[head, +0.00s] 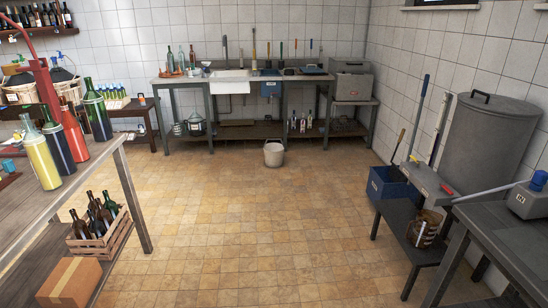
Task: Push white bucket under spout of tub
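A white bucket (273,153) stands upright on the tiled floor at the back of the room, in front of the long workbench and a little right of the white sink. A large grey lidded tub (490,137) stands against the right wall, partly hidden behind a low bench and a table. I cannot make out a spout on it. The bucket is well apart from the tub, far to its left. Neither of my grippers shows in the head view.
A dark low bench (408,232) with a blue bin (392,186) and a grey table (510,240) stand at right. At left are a bottle table (55,195), a bottle crate (103,238) and a cardboard box (70,283). The middle floor is clear.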

